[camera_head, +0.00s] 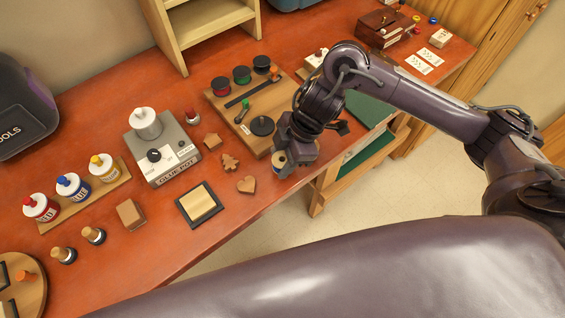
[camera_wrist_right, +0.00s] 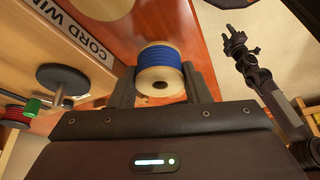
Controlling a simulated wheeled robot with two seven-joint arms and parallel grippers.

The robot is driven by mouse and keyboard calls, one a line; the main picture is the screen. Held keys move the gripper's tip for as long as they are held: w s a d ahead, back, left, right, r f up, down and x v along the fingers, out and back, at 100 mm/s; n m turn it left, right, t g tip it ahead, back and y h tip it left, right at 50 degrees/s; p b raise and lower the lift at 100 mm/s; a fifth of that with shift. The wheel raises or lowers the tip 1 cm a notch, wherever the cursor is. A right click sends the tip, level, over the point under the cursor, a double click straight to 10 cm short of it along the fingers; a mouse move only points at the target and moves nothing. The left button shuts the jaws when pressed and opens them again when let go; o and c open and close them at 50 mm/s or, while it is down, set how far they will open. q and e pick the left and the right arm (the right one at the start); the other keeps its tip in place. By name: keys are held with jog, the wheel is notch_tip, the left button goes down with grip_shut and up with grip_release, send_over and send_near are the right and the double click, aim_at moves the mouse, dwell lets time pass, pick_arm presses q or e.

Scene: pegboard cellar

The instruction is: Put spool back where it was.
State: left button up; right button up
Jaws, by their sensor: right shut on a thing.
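The spool (camera_wrist_right: 160,68) is wound with blue cord between pale wooden flanges. My right gripper (camera_wrist_right: 165,88) is shut on it, one finger on each side. In the head view, the spool (camera_head: 279,159) shows partly under the right gripper (camera_head: 287,157), beyond the table's front edge or just over it; its height is unclear. The cord winder board (camera_head: 226,112) lies to the left, with a dark disc (camera_head: 262,125) near its front end. A dark gripper-like end, seemingly my left gripper (camera_wrist_right: 236,46), shows in the wrist view; its jaws are too small to read.
Red (camera_head: 221,87), green (camera_head: 241,75) and black (camera_head: 261,63) spools stand along the board's back. A green-knobbed crank (camera_head: 243,106) lies between them and the disc. A heart-shaped piece (camera_head: 246,185) and glue pot (camera_head: 162,151) are left of my right gripper.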

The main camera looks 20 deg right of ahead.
notch_tip(320, 180, down, 2)
jog(key=shift+f, duration=0.1)
pick_arm(q)
jog(key=shift+s+a, duration=0.35)
jog(key=shift+s, duration=0.3)
pick_arm(e)
jog(key=shift+f, duration=0.15)
jog(key=o, duration=1)
jog(key=shift+c, duration=0.2)
pick_arm(q)
jog(key=shift+w, duration=0.15)
pick_arm(e)
jog(key=shift+r, duration=0.2)
pick_arm(q)
jog(key=shift+w+r+p, duration=0.1)
jog(key=shift+r+p, duration=0.4)
pick_arm(e)
jog(key=v, duration=1.1)
jog(key=shift+d+r, duration=0.15)
jog(key=shift+r, duration=0.25)
